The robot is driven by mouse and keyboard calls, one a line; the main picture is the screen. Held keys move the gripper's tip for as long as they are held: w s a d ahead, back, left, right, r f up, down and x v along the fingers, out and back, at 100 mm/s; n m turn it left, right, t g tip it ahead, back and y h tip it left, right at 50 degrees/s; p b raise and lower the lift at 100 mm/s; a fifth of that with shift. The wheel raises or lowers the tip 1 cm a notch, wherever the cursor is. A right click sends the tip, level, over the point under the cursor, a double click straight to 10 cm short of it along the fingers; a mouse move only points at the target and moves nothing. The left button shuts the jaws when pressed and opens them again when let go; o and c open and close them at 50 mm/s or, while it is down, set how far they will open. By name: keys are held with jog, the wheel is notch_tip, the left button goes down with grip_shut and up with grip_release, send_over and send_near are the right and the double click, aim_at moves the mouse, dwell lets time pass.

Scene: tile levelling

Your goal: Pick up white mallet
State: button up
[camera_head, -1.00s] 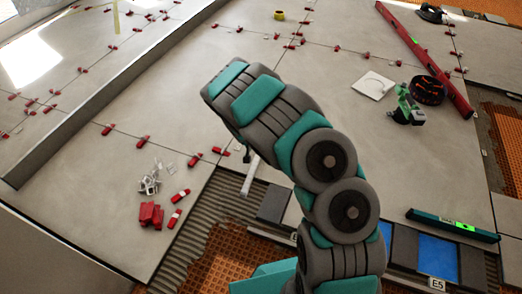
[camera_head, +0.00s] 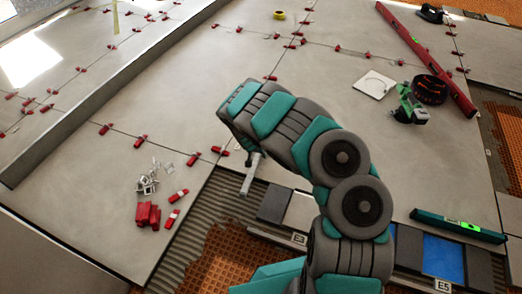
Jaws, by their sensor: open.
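A pale bar (camera_head: 250,178), which looks like part of the white mallet, lies at the edge of the grey tile beside the ridged mortar. Its upper end is partly covered by my arm, and I cannot make out a mallet head. My gripper (camera_head: 247,145) is open at the end of my arm, close to the bar's upper end. My wrist hides most of its fingers, and I cannot tell whether they touch the bar.
Red wedges (camera_head: 149,214) and white clips (camera_head: 149,180) lie to the left. A green level (camera_head: 458,226) lies at right by a blue-and-black tray. A long red level (camera_head: 425,60), a white square (camera_head: 375,86) and a green tool (camera_head: 409,106) lie farther back.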

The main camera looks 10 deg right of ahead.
jog(key=shift+x, duration=0.8)
jog(key=shift+c, duration=0.3)
grip_shut()
